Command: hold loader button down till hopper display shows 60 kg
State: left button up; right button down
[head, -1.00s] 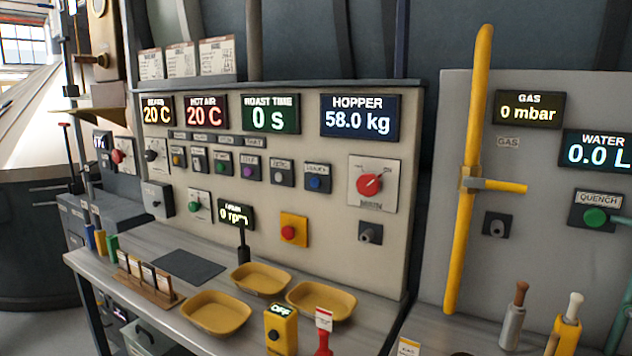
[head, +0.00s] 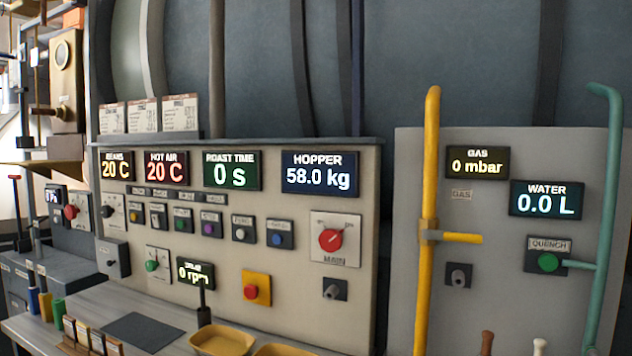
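The hopper display (head: 319,173) is lit on the upper right of the beige control panel and reads 58.0 kg. A row of small push buttons runs below the displays, among them a purple one (head: 209,226), a white one (head: 241,233) and a blue one (head: 280,239). Their labels are too small for me to tell surely which is the loader button. Neither of my grippers is in the head view, and nothing of mine touches the panel in sight.
A red main switch (head: 331,239) and a red button on a yellow plate (head: 251,291) are on the panel. A yellow gas pipe (head: 428,215) stands to the right. Yellow trays (head: 222,341) lie on the counter (head: 65,332) below.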

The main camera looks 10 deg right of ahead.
pick_arm(q)
jog(key=shift+c, duration=0.5)
jog(key=shift+w, duration=0.1)
grip_shut()
dwell(0.9)
